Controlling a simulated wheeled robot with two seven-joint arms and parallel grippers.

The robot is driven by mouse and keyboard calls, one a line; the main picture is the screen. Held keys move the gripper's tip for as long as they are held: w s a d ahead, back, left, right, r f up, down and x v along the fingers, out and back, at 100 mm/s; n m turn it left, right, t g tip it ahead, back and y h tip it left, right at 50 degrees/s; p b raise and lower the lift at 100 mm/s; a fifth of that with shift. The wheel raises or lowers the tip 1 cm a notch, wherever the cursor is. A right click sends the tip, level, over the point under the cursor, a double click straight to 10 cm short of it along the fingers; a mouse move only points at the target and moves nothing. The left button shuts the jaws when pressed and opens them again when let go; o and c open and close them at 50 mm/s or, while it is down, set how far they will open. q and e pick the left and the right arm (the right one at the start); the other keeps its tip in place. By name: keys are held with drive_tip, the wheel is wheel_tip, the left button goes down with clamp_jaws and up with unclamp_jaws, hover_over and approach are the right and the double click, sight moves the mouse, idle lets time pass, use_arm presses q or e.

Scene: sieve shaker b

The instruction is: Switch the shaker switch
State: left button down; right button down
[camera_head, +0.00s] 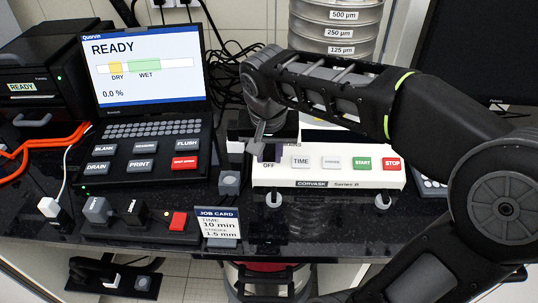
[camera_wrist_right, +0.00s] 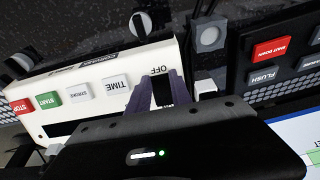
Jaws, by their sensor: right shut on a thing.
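The sieve shaker (camera_head: 328,181) is a white-fronted unit with TIME, a grey key, green START and red STOP, and a stack of sieves (camera_head: 338,30) on top. Its mains switch sits at the left end of the panel by the OFF label. My right gripper (camera_head: 266,150) reaches down to that end and covers the switch in the head view. In the right wrist view its purple fingers (camera_wrist_right: 163,76) are closed around the dark switch (camera_wrist_right: 161,93), just beside the OFF label. The switch's position is hidden. My left gripper is not in view.
A laptop-like instrument (camera_head: 150,70) showing READY stands left of the shaker. A job card (camera_head: 218,223) and a small control box with a red button (camera_head: 178,221) stand at the front edge of the black bench. Orange cables (camera_head: 50,142) lie at the far left.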

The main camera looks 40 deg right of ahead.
drive_tip(key=c, duration=1.2)
unclamp_jaws()
drive_tip(key=shift+o, duration=0.2)
drive_tip(key=v, duration=0.7)
drive_tip(key=shift+r, duration=0.4)
